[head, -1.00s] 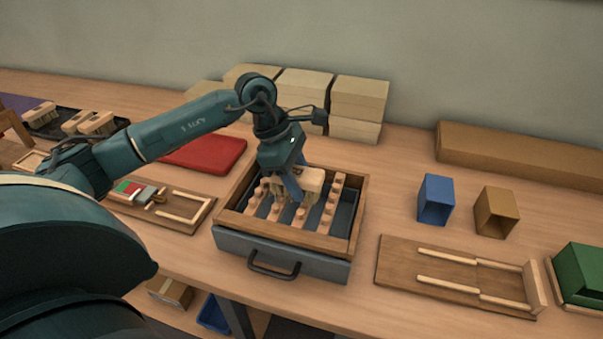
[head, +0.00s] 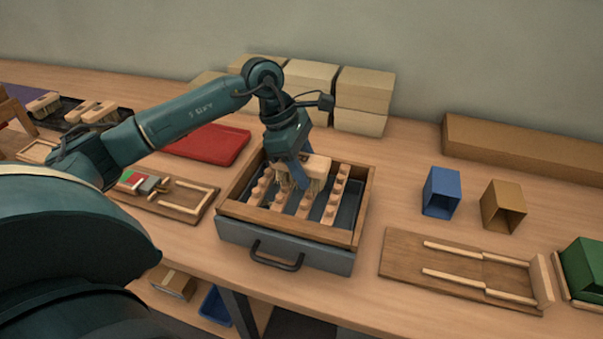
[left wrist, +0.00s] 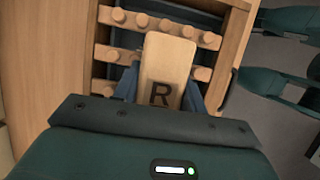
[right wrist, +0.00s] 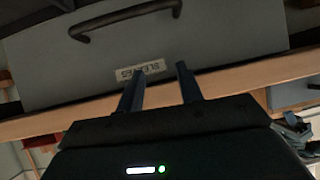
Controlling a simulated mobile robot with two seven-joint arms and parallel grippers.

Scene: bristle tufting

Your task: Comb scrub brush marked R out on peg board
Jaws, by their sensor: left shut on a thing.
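The scrub brush marked R (head: 318,168) has a pale wooden back with bristles hanging below. My left gripper (head: 298,178) is shut on it, over the peg board. In the left wrist view the brush back (left wrist: 170,62) shows the letter R. The peg board (head: 331,210) has several wooden rows with round pegs, set in a wooden-rimmed tray with a grey front and a dark handle. I cannot tell whether the bristles touch the pegs. My right gripper (right wrist: 160,88) is open and empty, facing the grey labelled front; it is not in the head view.
A red mat (head: 208,144) and a wooden fixture with rails (head: 185,203) lie left. Blue (head: 441,190) and brown (head: 503,205) bins and another railed board (head: 400,254) are right. Stacked pale blocks (head: 362,100) stand behind. More brushes (head: 100,111) lie far left.

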